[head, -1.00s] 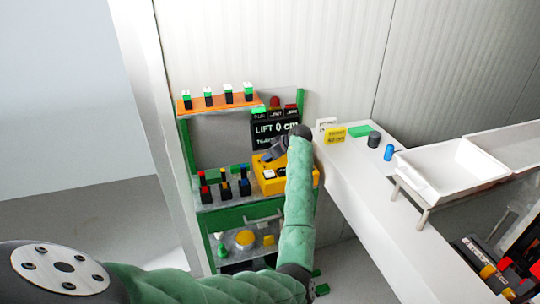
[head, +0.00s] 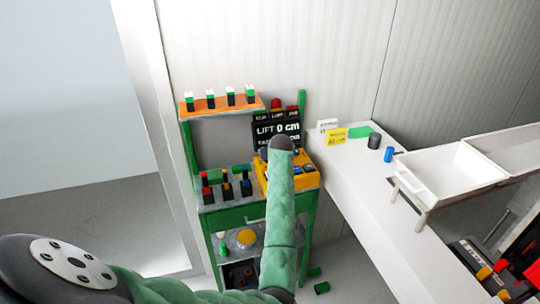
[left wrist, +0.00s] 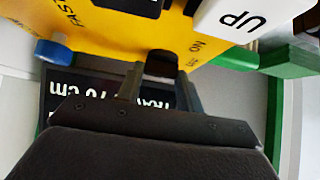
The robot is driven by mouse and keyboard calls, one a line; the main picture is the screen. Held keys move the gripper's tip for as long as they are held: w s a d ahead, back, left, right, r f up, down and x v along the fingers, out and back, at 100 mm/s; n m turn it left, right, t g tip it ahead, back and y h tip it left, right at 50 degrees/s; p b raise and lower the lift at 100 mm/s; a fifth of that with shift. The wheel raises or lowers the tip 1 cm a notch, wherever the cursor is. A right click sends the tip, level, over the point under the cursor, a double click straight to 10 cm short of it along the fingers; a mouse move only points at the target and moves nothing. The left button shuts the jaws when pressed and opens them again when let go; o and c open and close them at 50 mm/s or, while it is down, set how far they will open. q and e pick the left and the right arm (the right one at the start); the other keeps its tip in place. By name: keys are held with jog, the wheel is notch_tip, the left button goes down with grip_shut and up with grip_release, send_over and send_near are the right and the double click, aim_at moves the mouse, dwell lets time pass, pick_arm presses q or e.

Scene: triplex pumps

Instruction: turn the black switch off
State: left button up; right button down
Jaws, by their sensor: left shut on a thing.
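The yellow control box (head: 305,180) stands on the green-framed cart, partly hidden by my left arm. In the left wrist view its yellow face (left wrist: 100,35) fills the top, with upside-down lettering and a white UP button (left wrist: 245,15). The black switch (left wrist: 162,65) sits at the edge of that face, between my left gripper's fingertips, beside small lettering that seems to include ON. My left gripper (left wrist: 160,85) is shut on the switch. In the head view my wrist covers the gripper. My right gripper is not in view.
A black display (head: 268,131) reading LIFT 0 cm stands behind the box. Several black-and-green switches line the orange shelf (head: 205,108). Several coloured levers (head: 226,190) stand left of the box. The white counter (head: 355,190) at right carries small objects and a white tray (head: 450,170).

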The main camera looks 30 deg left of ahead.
pick_arm(q)
jog(key=shift+r, duration=0.1)
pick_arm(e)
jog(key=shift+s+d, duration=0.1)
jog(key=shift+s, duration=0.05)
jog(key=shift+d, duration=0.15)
pick_arm(q)
jog(key=o, duration=1)
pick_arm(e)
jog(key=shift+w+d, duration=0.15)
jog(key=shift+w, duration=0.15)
pick_arm(q)
jog(key=shift+s+d, duration=0.1)
jog(key=shift+d, duration=0.1)
jog(key=b+v, duration=0.3)
jog(key=v, duration=0.3)
jog(key=shift+s+d+r, duration=0.15)
jog(key=shift+s+r, duration=0.05)
jog(key=shift+r, duration=0.05)
jog(key=shift+s+d+r, duration=0.15)
jog(key=shift+r, duration=0.15)
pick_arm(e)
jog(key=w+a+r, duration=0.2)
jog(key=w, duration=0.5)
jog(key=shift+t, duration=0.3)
